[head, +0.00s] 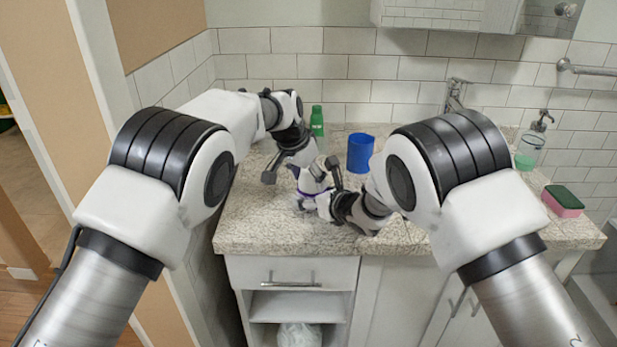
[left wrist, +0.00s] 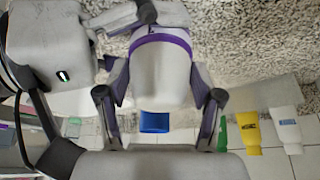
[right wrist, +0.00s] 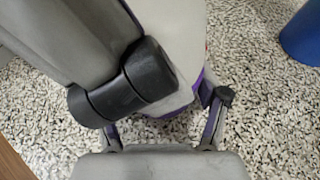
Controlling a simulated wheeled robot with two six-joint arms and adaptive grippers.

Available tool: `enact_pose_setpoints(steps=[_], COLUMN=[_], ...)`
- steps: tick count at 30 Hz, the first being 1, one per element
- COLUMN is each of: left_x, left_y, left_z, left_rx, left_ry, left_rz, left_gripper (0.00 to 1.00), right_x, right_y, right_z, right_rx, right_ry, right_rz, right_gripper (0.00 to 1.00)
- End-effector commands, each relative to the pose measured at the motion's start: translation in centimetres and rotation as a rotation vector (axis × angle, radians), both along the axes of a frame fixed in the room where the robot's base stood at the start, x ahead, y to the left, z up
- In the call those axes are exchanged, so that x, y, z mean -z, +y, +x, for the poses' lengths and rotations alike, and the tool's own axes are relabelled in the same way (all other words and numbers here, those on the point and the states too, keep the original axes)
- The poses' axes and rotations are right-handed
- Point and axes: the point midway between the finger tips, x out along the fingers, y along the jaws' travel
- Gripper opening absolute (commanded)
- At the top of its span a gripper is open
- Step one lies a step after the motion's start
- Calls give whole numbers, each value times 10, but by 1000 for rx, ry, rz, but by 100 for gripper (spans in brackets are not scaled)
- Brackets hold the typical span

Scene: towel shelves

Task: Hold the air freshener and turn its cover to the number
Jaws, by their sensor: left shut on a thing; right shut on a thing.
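The air freshener (head: 310,183), white with a purple band, is on the granite counter near its front edge, mostly hidden by both grippers in the head view. My left gripper (head: 300,172) reaches it from behind and is shut on it. In the left wrist view its white body (left wrist: 160,80) lies between the two fingers, with the purple band around it. My right gripper (head: 331,190) comes in from the right and is shut on it too. In the right wrist view, part of the left gripper covers much of the freshener (right wrist: 188,65). No number on the cover can be read.
A blue cup (head: 360,153) stands behind and right of the grippers, and a green bottle (head: 316,122) stands behind them. A faucet (head: 455,95), a soap dispenser (head: 531,143) and a pink and green sponge (head: 563,201) are farther right. The counter's front left is clear.

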Motion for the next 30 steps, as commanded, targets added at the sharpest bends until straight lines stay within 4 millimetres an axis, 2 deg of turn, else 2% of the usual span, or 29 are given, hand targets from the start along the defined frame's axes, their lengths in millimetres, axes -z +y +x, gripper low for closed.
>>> enact_pose_setpoints(steps=[9,18,19,20,30], left_x=[1,1,1,1,1], left_y=[-3,-3,-3,-3,-3], left_z=[-2,-2,-2,-2,-2], left_rx=[-241,-269,-269,-269,-262], left_ry=[2,2,2,2,1], left_rz=[3,0,0,0,0], left_gripper=[31,31,69,78,78], right_x=[1,1,1,1,1], right_y=[0,0,0,0,0], right_z=[-1,0,0,0,0], right_rx=[-1,-1,-1,-1,0], right_ry=[1,2,2,2,1], right_rz=[-2,-1,-1,-1,-1], right_gripper=[28,28,28,28,28])
